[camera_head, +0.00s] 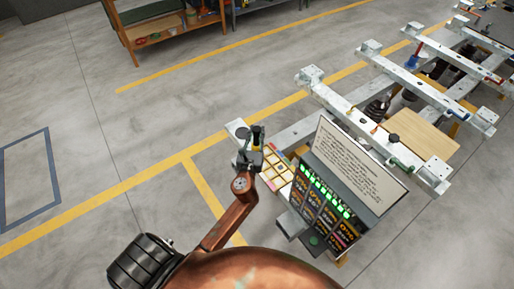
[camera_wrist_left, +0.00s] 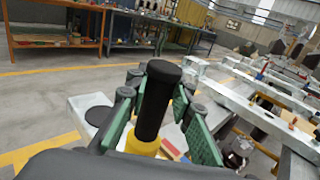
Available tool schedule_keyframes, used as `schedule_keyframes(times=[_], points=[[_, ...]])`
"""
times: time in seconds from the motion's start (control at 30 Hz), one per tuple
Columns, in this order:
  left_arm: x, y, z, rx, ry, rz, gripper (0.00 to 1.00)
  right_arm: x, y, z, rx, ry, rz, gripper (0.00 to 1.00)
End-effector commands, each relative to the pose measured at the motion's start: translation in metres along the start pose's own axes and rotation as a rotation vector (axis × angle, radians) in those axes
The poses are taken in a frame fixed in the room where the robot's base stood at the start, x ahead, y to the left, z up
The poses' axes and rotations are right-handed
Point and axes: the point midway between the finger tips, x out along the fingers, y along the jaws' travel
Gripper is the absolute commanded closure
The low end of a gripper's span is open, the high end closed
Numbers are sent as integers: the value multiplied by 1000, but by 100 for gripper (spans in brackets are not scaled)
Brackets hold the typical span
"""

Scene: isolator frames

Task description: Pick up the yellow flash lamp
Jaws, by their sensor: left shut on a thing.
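The yellow flash lamp (camera_wrist_left: 145,144) has a black upper part and a yellow lower part. In the left wrist view it stands between the green pads of my left gripper (camera_wrist_left: 158,115), which is shut on it. In the head view my left gripper (camera_head: 252,150) is at the end of the arm, above the near left end of the frame bench. The lamp (camera_head: 256,143) shows there as a small dark and yellow shape, partly hidden by the gripper. Whether its base touches a surface is hidden. My right gripper is in neither view.
A panel with printed text (camera_head: 348,160) and green lights stands right of the gripper. A tray with yellow compartments (camera_head: 279,176) lies beside it. White metal frames (camera_head: 400,78) stretch to the right. A wooden shelf (camera_head: 165,30) stands at the back. The floor at left is clear.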

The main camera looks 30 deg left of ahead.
Motion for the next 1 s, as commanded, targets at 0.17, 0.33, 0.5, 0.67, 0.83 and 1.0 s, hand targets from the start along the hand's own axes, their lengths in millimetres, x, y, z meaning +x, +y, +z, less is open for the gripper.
schedule_keyframes(times=[0.17,0.33,0.5,0.67,0.83,1.0], points=[[0,0,0,-1,0,0,100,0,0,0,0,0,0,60],[0,0,0,-1,-1,0,100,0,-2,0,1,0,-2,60],[0,-1,5,-1,-8,-2,100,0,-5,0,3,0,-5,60],[0,-1,5,-1,-8,-2,100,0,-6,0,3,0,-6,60],[0,-1,12,-1,-10,-3,100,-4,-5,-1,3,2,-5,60],[0,-1,28,-1,-11,-2,100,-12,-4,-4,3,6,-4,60]])
